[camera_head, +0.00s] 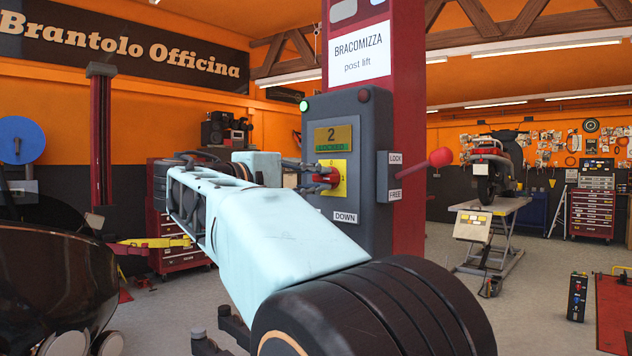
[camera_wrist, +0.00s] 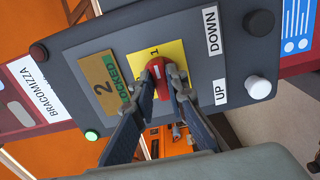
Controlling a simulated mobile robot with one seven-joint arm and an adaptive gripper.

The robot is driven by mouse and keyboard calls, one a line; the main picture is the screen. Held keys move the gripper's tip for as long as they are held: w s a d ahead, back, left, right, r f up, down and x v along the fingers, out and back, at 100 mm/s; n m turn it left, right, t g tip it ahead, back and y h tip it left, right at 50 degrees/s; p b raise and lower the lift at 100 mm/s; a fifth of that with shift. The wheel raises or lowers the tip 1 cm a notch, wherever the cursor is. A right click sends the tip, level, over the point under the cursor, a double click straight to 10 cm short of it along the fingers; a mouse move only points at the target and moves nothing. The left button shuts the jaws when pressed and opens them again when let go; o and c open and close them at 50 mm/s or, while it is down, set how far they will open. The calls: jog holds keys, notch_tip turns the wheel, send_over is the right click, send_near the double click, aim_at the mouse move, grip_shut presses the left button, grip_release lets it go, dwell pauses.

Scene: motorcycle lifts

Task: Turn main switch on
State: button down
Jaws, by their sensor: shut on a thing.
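The main switch is a red rotary knob (camera_wrist: 158,70) on a yellow plate (camera_head: 341,169) on the grey control box (camera_head: 369,135). The plate carries the marks 0 and 1. In the wrist view the knob sits between the fingers of my gripper (camera_wrist: 162,82), close to the 1 mark. My gripper (camera_head: 322,178) is shut on the knob, one finger on each side. The fingers partly hide the knob, so I cannot tell exactly where it points. Above the plate, the display (camera_head: 333,138) reads "2 LOCKED". The green lamp (camera_head: 304,105) looks lit; the red lamp (camera_head: 363,96) looks dark.
The box is mounted on a dark red lift post (camera_head: 405,60). A red-ball lever (camera_head: 440,157) sticks out right, beside LOCK and FREE labels. UP and DOWN labels and a white button (camera_wrist: 258,88) lie near my fingers. A motorcycle (camera_head: 490,165) stands on a lift behind.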

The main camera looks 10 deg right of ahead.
jog(key=c, duration=1.9)
grip_release()
jog(key=shift+c, duration=0.2)
jog(key=v, duration=1.2)
